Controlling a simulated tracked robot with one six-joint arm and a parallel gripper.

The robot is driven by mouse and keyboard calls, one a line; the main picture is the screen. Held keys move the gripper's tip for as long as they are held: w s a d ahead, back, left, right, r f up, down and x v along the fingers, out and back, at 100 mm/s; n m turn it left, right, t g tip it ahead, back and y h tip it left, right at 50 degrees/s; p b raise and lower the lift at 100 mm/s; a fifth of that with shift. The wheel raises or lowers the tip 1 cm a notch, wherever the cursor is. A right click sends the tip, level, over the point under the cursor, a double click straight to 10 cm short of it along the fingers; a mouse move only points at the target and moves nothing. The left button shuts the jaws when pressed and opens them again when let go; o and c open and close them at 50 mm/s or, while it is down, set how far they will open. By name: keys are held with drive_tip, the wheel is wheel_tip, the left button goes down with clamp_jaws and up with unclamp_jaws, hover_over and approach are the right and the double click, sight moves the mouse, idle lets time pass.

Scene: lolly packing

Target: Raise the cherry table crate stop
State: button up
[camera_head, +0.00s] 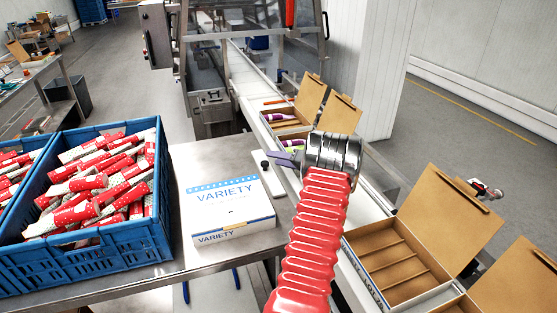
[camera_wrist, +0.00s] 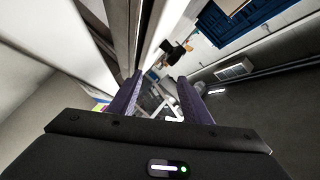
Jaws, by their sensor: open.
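The steel table (camera_head: 210,156) carries a blue crate (camera_head: 85,262) full of red and white wrapped lollies. A short white bar with a dark knob (camera_head: 269,176) lies along the table's right edge; I cannot tell for sure whether it is the crate stop, or whether it is up or down. My gripper (camera_head: 281,158), with purple fingers, is just right of the bar's far end, partly hidden by my wrist. In the wrist view the two fingers of my gripper (camera_wrist: 160,80) stand apart with nothing between them.
A white VARIETY box (camera_head: 228,203) sits on the table between crate and bar. Open cardboard boxes (camera_head: 400,262) stand on the conveyor to the right, with more farther along. A second blue crate (camera_head: 12,190) is at the left. A white pillar (camera_head: 378,70) stands behind.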

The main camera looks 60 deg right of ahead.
drive_tip(key=v, duration=1.3)
drive_tip(key=shift+s, duration=0.35)
drive_tip(key=shift+w+r, duration=0.1)
